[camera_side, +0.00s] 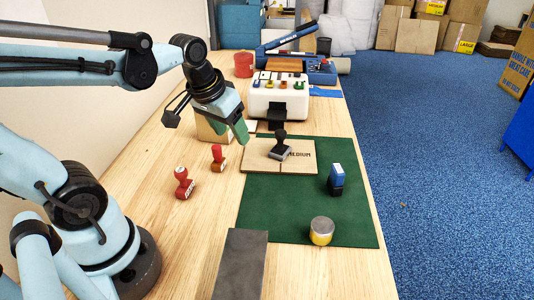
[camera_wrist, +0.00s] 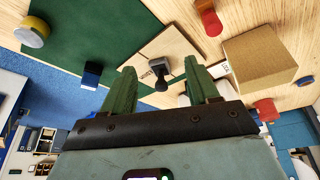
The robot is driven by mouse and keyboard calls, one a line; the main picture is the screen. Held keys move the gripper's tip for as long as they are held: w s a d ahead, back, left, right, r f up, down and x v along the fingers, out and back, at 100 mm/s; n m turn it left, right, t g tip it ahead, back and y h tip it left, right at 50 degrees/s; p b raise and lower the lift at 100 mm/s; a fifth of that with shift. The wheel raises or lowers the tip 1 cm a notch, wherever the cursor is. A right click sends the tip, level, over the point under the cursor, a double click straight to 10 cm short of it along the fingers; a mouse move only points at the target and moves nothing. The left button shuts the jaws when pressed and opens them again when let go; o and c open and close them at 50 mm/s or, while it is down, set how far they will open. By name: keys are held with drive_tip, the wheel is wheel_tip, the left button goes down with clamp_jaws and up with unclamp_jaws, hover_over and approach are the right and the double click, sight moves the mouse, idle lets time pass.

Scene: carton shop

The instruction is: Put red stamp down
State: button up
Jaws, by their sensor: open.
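Two red stamps stand upright on the bare wood left of the green mat in the side view: a nearer one (camera_side: 184,183) and a farther one (camera_side: 218,158). A red stamp, I cannot tell which, shows at the top of the wrist view (camera_wrist: 209,19). My gripper (camera_side: 242,132) is above the table, beyond the farther red stamp and up to its right. In the wrist view its green fingers (camera_wrist: 164,82) are spread with nothing held between them. A black stamp (camera_side: 281,147) stands on the flat carton (camera_side: 260,161), and shows beyond the fingers (camera_wrist: 161,76).
The green mat (camera_side: 290,215) holds a blue stamp (camera_side: 337,178) and a round yellow-and-grey tin (camera_side: 321,231). A cardboard block (camera_wrist: 258,62) stands close to my gripper. A white machine (camera_side: 279,96) and red canister (camera_side: 243,64) stand behind. Bare wood lies around the red stamps.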

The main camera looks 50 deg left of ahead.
drive_tip(key=a+n+g, duration=0.1)
drive_tip(key=a, duration=0.1)
drive_tip(key=a+f+n+g, duration=0.1)
drive_tip(key=a, duration=0.2)
drive_tip(key=a+n+g, duration=0.2)
drive_tip(key=a, duration=0.1)
drive_tip(key=shift+w+a+f+h, duration=0.2)
drive_tip(key=shift+w+f+h, duration=0.1)
drive_tip(key=shift+h, duration=0.1)
hover_over(218, 161)
drive_tip(key=shift+w+a+f, duration=0.1)
drive_tip(key=shift+a+f, duration=0.05)
drive_tip(key=shift+f, duration=1.6)
drive_tip(key=shift+a+f, duration=0.1)
drive_tip(key=shift+f, duration=1.65)
drive_tip(key=shift+w+a+f, duration=0.1)
drive_tip(key=shift+f, duration=1.2)
drive_tip(key=shift+w+a+f, duration=0.1)
drive_tip(key=shift+f, duration=1.15)
clamp_jaws()
drive_tip(key=shift+r, duration=0.2)
